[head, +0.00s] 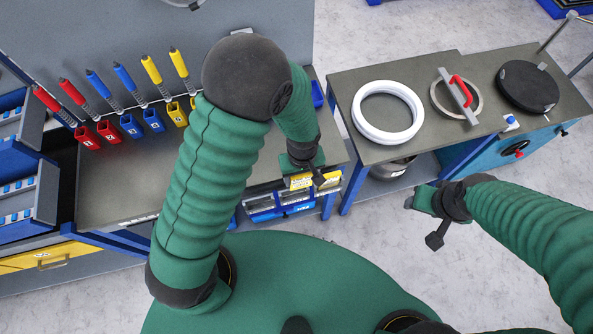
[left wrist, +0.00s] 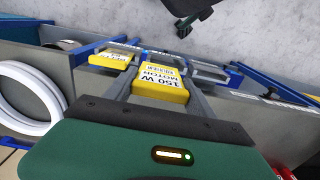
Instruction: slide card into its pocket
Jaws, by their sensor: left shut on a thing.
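A yellow card (head: 298,182) marked "150 W MOTOR" is at the front edge of the bench; it also shows in the left wrist view (left wrist: 160,82). My left gripper (head: 312,176) is shut on this card, which sits between its grey fingers in the left wrist view. A second yellow card (head: 330,181) is just to the right; it also shows in the left wrist view (left wrist: 112,59). Blue pockets (head: 262,207) with pale fronts hang along the bench edge below. Whether the held card touches a pocket is hidden. My right gripper (head: 436,212) hangs away from the bench; its jaws are unclear.
Red, blue and yellow holders (head: 130,125) with screwdrivers line the back of the grey bench (head: 110,185). Blue bins stand at left. A second bench at right carries a white ring (head: 361,113), a metal ring with a red handle (head: 460,95) and a black disc (head: 527,86).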

